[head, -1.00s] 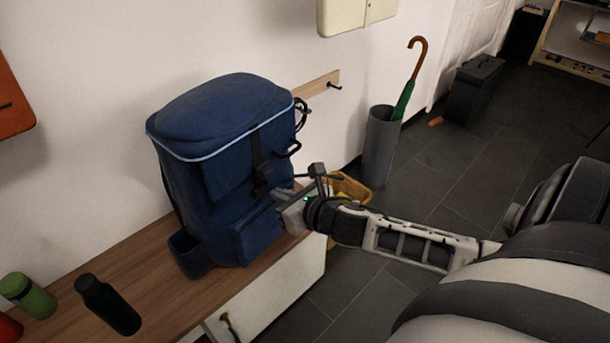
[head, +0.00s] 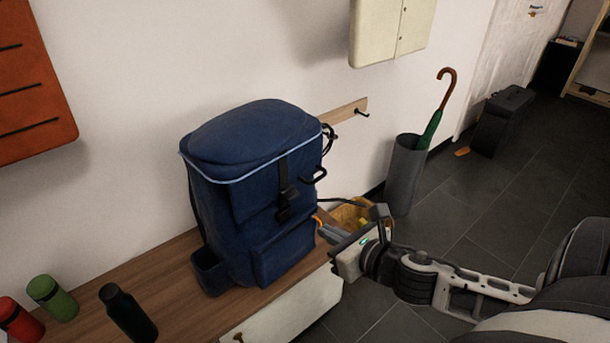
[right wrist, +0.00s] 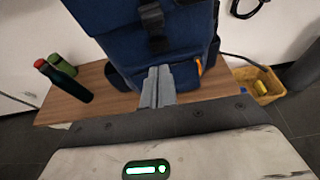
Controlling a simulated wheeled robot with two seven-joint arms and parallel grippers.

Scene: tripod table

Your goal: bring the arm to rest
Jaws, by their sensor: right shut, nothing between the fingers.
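My right gripper (head: 330,232) is in front of the right side of the blue backpack (head: 255,190) in the head view. In the right wrist view its two grey fingers (right wrist: 157,88) are together and empty, pointing at the lower front of the backpack (right wrist: 110,25). Whether the fingertips touch the pack cannot be told. The right arm (head: 430,280) comes in from the lower right, partly bent. The left gripper does not show.
The backpack stands on a wooden bench (head: 180,285) with a dark bottle (head: 128,313), a green bottle (head: 52,298) and a red bottle (head: 18,320). A basket (head: 347,217) and an umbrella stand (head: 405,175) stand beyond the bench end. Dark floor (head: 465,215) lies open at right.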

